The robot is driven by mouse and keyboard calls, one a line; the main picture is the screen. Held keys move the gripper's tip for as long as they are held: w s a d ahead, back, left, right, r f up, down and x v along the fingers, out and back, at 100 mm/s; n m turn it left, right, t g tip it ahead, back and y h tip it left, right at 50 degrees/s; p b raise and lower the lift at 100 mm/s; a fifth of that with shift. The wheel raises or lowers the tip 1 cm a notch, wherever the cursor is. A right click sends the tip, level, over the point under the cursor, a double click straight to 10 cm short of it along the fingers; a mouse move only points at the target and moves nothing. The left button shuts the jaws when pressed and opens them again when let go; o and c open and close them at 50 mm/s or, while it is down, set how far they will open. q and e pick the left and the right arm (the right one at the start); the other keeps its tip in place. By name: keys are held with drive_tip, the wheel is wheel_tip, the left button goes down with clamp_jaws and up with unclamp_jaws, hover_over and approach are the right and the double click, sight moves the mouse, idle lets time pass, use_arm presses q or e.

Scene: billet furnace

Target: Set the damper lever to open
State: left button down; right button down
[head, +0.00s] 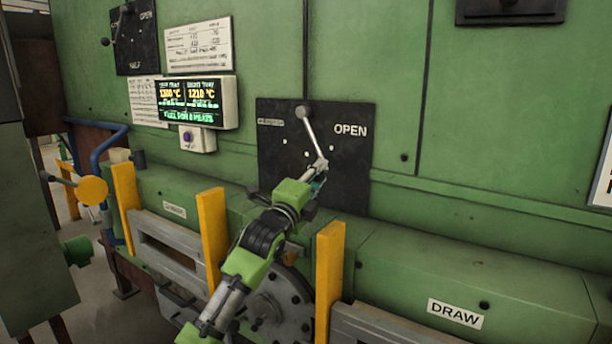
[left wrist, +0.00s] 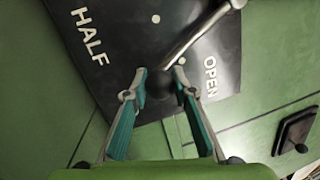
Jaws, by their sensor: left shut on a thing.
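The damper lever (head: 313,138) is a pale metal rod on a black plate (head: 352,175) fixed to the green furnace wall. From its pivot at the plate's top it slants down and slightly right. The word OPEN stands right of the rod; the left label is hard to read. My left gripper (head: 319,178) is at the rod's lower end. In the left wrist view the lever (left wrist: 195,38) ends in a dark round knob (left wrist: 160,85), and the teal-padded fingers are shut on it. The knob lies between the words HALF and OPEN. My right gripper is out of view.
A second lever plate (head: 135,45) is at the upper left, above a lit temperature display (head: 198,103). A green ledge (head: 400,240) runs below the damper plate. Yellow upright posts (head: 212,235) stand in front, one (head: 329,285) close to my left arm.

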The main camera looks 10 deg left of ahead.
use_arm(q)
drive_tip(key=shift+s+d+r+n, duration=0.15)
drive_tip(key=shift+d+r+n, duration=0.25)
drive_tip(key=shift+d, duration=0.1)
drive_tip(key=shift+s+d+r+n+y+p, duration=0.2)
drive_tip(key=shift+d+r+n+y+p, duration=0.2)
drive_tip(key=shift+n, duration=0.2)
drive_tip(key=shift+s+d+r+n+y+p, duration=0.15)
drive_tip(key=shift+d+r+n+y+p, duration=0.1)
drive_tip(key=shift+d+n, duration=0.3)
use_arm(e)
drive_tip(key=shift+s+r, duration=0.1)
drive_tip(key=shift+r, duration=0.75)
use_arm(q)
drive_tip(key=shift+a, duration=0.1)
drive_tip(key=c, duration=1.7)
unclamp_jaws()
drive_tip(key=v, duration=1.2)
